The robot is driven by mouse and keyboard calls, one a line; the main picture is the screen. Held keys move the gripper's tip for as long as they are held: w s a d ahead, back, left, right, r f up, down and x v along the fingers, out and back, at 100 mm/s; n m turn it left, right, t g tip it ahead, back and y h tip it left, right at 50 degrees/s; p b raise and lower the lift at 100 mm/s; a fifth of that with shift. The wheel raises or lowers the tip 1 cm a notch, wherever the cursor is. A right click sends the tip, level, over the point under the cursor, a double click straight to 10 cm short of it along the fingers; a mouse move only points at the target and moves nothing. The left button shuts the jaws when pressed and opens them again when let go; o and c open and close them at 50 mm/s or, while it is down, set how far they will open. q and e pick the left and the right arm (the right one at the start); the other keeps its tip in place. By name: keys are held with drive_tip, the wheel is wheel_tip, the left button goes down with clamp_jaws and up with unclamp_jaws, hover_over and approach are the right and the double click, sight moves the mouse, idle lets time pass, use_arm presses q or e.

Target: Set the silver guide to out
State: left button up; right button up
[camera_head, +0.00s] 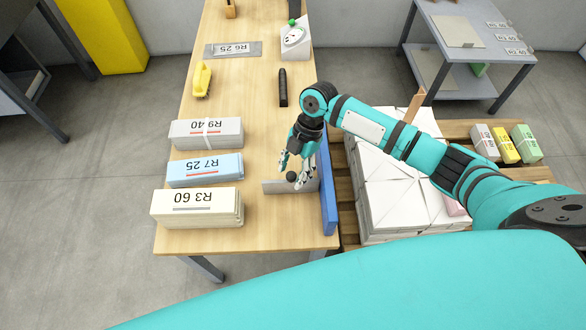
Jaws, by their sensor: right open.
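The silver guide (272,187) is a low metal plate standing near the front right of the wooden table. A dark round knob (291,177) shows at it. My right gripper (293,171) is open, pointing down, with its fingers on either side of the knob. Whether the fingers touch the knob I cannot tell. The gripper hides part of the guide's right end. A blue upright plate (329,195) stands along the table's right edge, just right of the guide. My left gripper is not in view.
Paper stacks labelled R9 40 (205,140), R7 25 (205,176) and R3 60 (197,222) line the table's left side. A yellow tool (202,80) and a black tool (283,88) lie farther back. A loaded pallet (348,222) stands right of the table.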

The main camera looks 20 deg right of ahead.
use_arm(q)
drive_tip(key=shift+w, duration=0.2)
use_arm(e)
clamp_jaws()
use_arm(q)
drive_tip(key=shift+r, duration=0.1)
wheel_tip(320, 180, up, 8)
drive_tip(key=p, duration=0.8)
use_arm(e)
drive_tip(key=s+a, duration=0.4)
drive_tip(key=s, duration=1)
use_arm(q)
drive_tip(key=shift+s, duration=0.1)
use_arm(e)
drive_tip(key=shift+c, duration=0.3)
unclamp_jaws()
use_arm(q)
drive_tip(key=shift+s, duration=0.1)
use_arm(e)
drive_tip(key=shift+o, duration=0.3)
